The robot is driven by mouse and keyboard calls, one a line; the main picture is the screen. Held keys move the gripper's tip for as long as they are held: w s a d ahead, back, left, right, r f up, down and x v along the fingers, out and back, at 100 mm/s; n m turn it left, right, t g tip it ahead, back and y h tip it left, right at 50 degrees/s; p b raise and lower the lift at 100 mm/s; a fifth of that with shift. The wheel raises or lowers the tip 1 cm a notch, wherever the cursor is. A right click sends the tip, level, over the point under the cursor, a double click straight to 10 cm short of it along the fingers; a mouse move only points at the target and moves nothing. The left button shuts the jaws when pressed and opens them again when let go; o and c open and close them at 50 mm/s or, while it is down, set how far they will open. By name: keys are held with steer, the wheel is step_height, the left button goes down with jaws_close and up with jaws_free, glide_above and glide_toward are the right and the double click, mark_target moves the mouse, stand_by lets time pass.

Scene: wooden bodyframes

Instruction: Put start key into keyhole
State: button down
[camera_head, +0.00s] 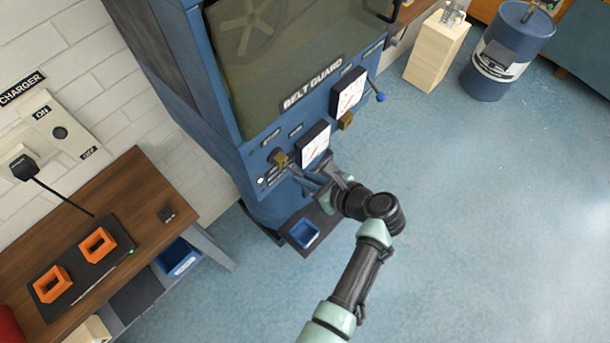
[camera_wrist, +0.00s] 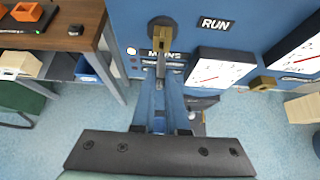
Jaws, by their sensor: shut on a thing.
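My gripper (camera_head: 305,174) is in front of the left part of the blue machine's panel (camera_head: 262,137), just right of and below a brass-coloured knob (camera_head: 279,157). In the wrist view my gripper (camera_wrist: 160,82) is shut on a thin grey piece, which I take to be the start key (camera_wrist: 160,64). Its tip points up at the panel, over the MAINS label and just below the brass knob (camera_wrist: 162,38). The picture is too small to tell whether the tip touches the panel. I cannot make out the keyhole.
White dials (camera_head: 349,93) and a second brass knob (camera_head: 346,120) are on the panel to the right. A blue-handled lever (camera_head: 380,97) sticks out farther right. A wooden table (camera_head: 150,185) with orange blocks (camera_head: 97,245) stands at left. Open floor lies to the right.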

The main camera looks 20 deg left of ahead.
steer(key=shift+w+a, duration=0.25)
steer(key=shift+a, duration=0.45)
steer(key=shift+w+a, duration=0.25)
steer(key=shift+a, duration=0.45)
steer(key=c, duration=0.8)
jaws_free()
steer(key=shift+c, duration=0.2)
steer(key=b+v, duration=0.2)
steer(key=v, duration=1.1)
steer(key=shift+w, duration=0.1)
